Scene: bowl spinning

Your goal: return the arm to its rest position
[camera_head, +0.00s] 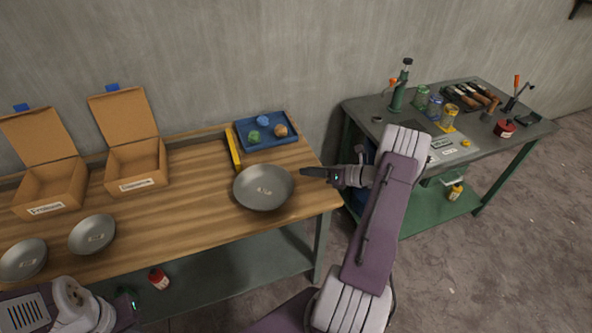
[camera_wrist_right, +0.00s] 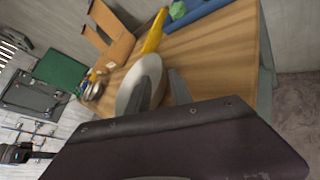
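My right arm reaches up from the bottom of the head view. Its gripper (camera_head: 316,173) is just right of a grey metal bowl (camera_head: 262,188) on the wooden table (camera_head: 190,215), apart from the rim in that view. In the right wrist view the two fingers (camera_wrist_right: 160,88) stand apart with a gap between them and hold nothing that I can see. The bowl (camera_wrist_right: 147,68) shows behind them there. Part of my left arm shows at the bottom left of the head view; its fingers are not visible.
Two more bowls (camera_head: 92,234) (camera_head: 24,260) sit at the table's left. Two open cardboard boxes (camera_head: 137,165) (camera_head: 48,190), a yellow bar (camera_head: 233,148) and a blue tray (camera_head: 281,144) stand behind. A green workbench (camera_head: 385,112) with tools is at right.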

